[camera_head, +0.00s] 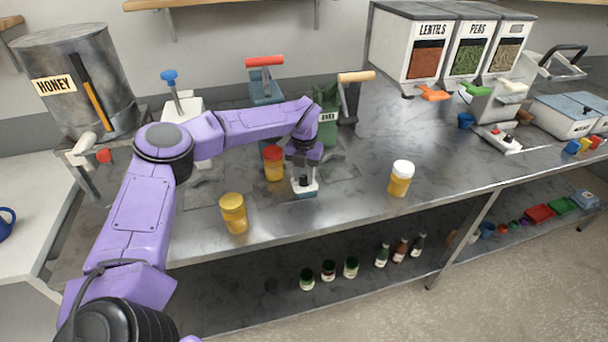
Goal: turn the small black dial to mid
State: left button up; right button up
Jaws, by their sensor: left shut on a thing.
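My left gripper points down from above and is shut on the dial. Which way the dial points is too small to tell. My right gripper is not in view.
A jar with a red lid (273,163) stands close left of the gripper. A yellow-lidded jar (233,213) and a white-lidded jar (401,178) stand near the front edge. A green device (327,118) and a red-handled press (265,84) stand behind.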

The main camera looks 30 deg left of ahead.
aim_at(304, 177)
pick_arm(q)
jog(key=m, duration=0.4)
jog(key=shift+m, duration=2.8)
jog(key=o, duration=1.1)
jog(key=shift+c, duration=0.2)
jog(key=shift+r, duration=0.1)
jog(key=shift+w+r, duration=0.1)
jog(key=shift+r, duration=0.3)
notch_tip(304, 177, up, 10)
jog(key=b, duration=0.2)
jog(key=shift+f, duration=0.2)
